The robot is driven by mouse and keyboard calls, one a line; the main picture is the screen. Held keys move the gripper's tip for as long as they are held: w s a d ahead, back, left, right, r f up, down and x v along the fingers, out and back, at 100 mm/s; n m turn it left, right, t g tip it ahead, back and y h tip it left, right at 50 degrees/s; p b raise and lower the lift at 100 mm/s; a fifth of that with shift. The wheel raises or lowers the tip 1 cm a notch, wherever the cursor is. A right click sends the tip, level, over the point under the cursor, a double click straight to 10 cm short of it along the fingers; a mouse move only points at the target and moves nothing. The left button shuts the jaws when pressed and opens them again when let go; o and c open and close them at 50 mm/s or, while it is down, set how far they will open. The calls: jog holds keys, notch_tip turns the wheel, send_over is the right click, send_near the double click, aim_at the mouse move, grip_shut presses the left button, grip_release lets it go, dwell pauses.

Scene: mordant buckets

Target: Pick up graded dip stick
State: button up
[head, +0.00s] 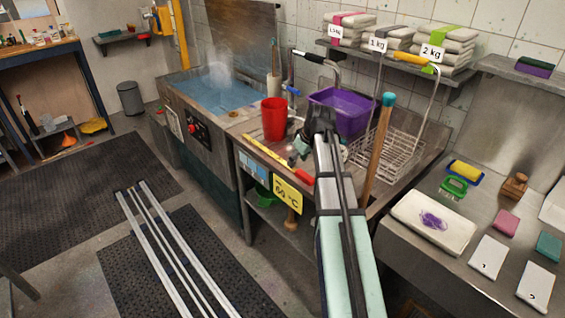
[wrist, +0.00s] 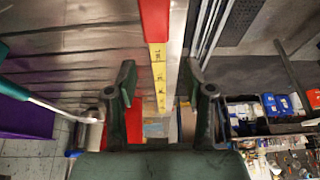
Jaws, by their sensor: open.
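The graded dip stick (head: 262,148) is a flat yellow rule with dark marks and a red handle. It lies along the front edge of the steel counter, handle end to the right. In the wrist view its yellow scale (wrist: 158,62) and red handle run down the picture between my two fingers. My gripper (head: 318,128) is above the counter, behind the stick in the head view. In the wrist view my gripper (wrist: 158,82) has its fingers apart, one on each side of the stick, with nothing held. The gap in height between fingers and stick is unclear.
A red cup (head: 273,118), a purple tub (head: 343,110) and a wire basket (head: 387,148) stand close around my gripper. A wooden pole (head: 378,150) leans upright at the right. A steaming blue bath (head: 220,92) is at the left.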

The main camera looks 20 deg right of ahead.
aim_at(294, 169)
jog(key=shift+p+x, duration=0.8)
jog(key=shift+x, duration=1.6)
jog(key=shift+s+d+f, duration=0.1)
jog(key=shift+s+d, duration=0.05)
jog(key=shift+d, duration=0.05)
jog(key=shift+c, duration=0.3)
grip_shut()
